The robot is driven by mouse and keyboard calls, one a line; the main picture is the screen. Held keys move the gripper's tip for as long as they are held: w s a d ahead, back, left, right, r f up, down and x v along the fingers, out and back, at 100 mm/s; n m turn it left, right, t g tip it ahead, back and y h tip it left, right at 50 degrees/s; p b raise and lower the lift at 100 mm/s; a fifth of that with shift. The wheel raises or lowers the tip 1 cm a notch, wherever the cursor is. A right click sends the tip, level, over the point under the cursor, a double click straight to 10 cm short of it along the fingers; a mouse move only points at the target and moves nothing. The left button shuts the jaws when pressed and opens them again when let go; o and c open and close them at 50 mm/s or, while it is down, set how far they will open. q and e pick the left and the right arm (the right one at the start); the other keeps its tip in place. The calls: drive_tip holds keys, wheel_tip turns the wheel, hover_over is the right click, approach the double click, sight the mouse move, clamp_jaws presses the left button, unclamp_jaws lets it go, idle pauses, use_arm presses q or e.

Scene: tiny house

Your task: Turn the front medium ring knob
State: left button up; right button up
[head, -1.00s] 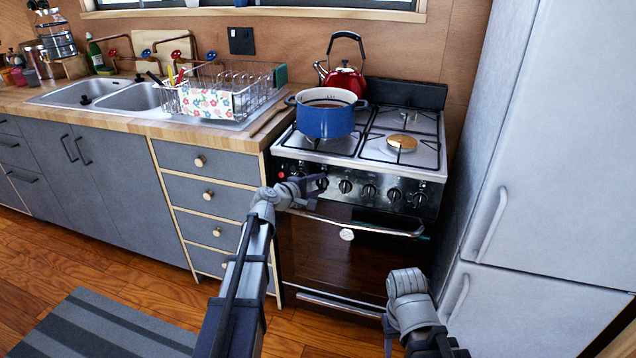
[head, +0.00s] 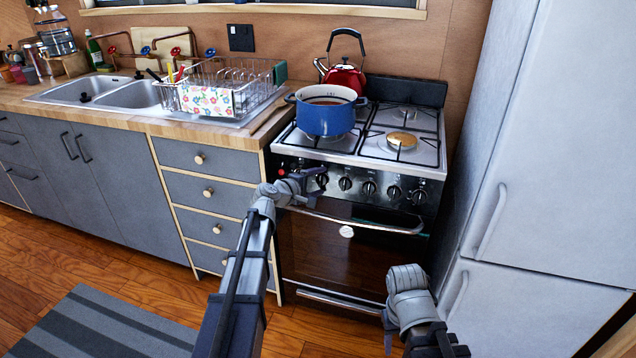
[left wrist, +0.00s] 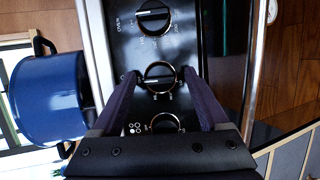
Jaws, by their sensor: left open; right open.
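The stove's front panel carries a row of black round knobs with silver rims. In the left wrist view one knob (left wrist: 160,78) lies between the fingertips of my left gripper (left wrist: 160,77), with gaps at the sides. A second knob (left wrist: 153,17) is above it, and a third (left wrist: 165,122) is partly covered by my gripper. The printed labels are too small to read surely. In the head view my left gripper (head: 314,180) is open at the left part of the panel and hides some of it. My right gripper (head: 388,332) is low before the oven, its fingers barely visible.
A blue pot (head: 326,118) sits on the front left burner and a red kettle (head: 344,76) behind it. The oven door handle (head: 365,221) runs below the knobs. A fridge (head: 540,150) stands at right, drawers (head: 207,190) at left.

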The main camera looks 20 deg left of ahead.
use_arm(q)
drive_tip(key=p+v, duration=0.2)
drive_tip(key=v, duration=0.6)
drive_tip(key=shift+w, duration=0.1)
idle(0.3)
drive_tip(key=s+d+r+m+g+p, duration=0.1)
drive_tip(key=s+d+m+g+p, duration=0.45)
drive_tip(key=d, duration=0.45)
drive_tip(key=s+d+r+m+g+p, duration=0.1)
drive_tip(key=s+d+m+g+p, duration=0.2)
drive_tip(key=s+d+m+p, duration=0.35)
drive_tip(key=s+d+r+m+g+y+p, duration=0.2)
drive_tip(key=s+p, duration=0.3)
drive_tip(key=s, duration=0.3)
drive_tip(key=s+d+r+m+g+y+p, duration=0.1)
drive_tip(key=s+r+m+g+y+p, duration=0.1)
drive_tip(key=s, duration=0.7)
drive_tip(key=m+g+y+p, duration=0.1)
drive_tip(key=m+y+p, duration=0.1)
drive_tip(key=p, duration=0.1)
drive_tip(key=shift+s+d+r+y, duration=0.25)
drive_tip(key=shift+d+r+y, duration=0.1)
drive_tip(key=shift+y, duration=0.05)
